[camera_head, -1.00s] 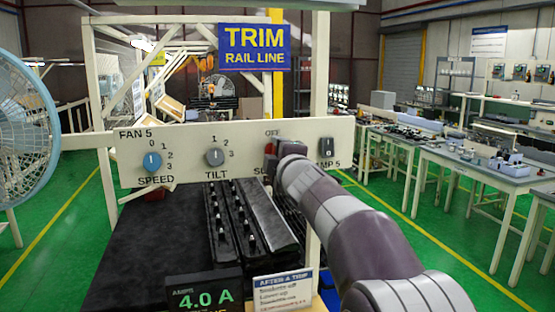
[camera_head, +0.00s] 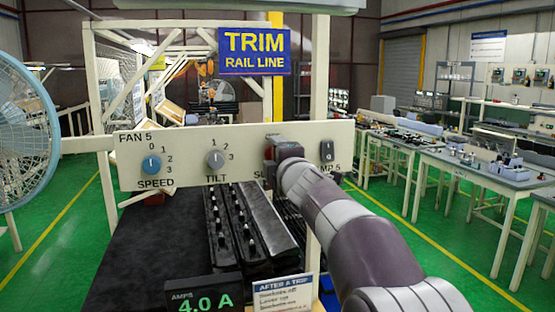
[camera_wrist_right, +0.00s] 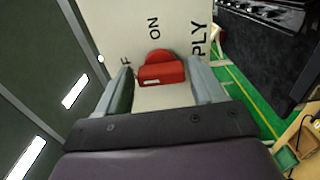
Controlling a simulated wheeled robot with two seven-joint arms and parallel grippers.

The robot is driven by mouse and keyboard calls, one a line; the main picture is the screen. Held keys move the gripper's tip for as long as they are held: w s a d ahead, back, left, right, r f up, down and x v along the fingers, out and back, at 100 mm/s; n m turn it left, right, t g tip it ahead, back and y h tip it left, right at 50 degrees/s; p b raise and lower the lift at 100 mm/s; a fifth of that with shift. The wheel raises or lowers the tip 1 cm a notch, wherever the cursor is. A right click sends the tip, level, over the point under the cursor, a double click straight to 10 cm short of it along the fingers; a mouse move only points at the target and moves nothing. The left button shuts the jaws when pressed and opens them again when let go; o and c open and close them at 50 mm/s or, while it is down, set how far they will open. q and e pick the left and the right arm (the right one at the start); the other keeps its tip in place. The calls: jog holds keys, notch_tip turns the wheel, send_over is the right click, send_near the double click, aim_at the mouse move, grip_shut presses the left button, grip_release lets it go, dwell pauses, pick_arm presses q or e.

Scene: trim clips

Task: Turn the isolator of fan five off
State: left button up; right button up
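The isolator is a red knob (camera_wrist_right: 162,72) on the cream fan 5 panel (camera_head: 110,157), by the lettering ON and the partly visible SUPPLY label in the right wrist view. My right gripper (camera_wrist_right: 160,80) is open, one grey finger on either side of the knob. A gap shows beside each finger, and I see no clear contact. In the head view the right gripper (camera_head: 276,152) covers most of the knob and its lettering. Which mark the knob points at is hard to tell. My left gripper is not in view.
The panel also bears a blue speed knob (camera_head: 152,163), a grey tilt knob (camera_head: 215,159) and a lamp 5 switch (camera_head: 327,151) just right of my gripper. A fan (camera_head: 22,130) stands at the left. A display (camera_head: 203,297) reading 4.0 A is below.

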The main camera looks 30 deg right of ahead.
jog(key=shift+o, duration=0.3)
jog(key=shift+w, duration=0.1)
jog(key=v, duration=1.2)
jog(key=shift+s, duration=0.3)
jog(key=shift+a, duration=0.1)
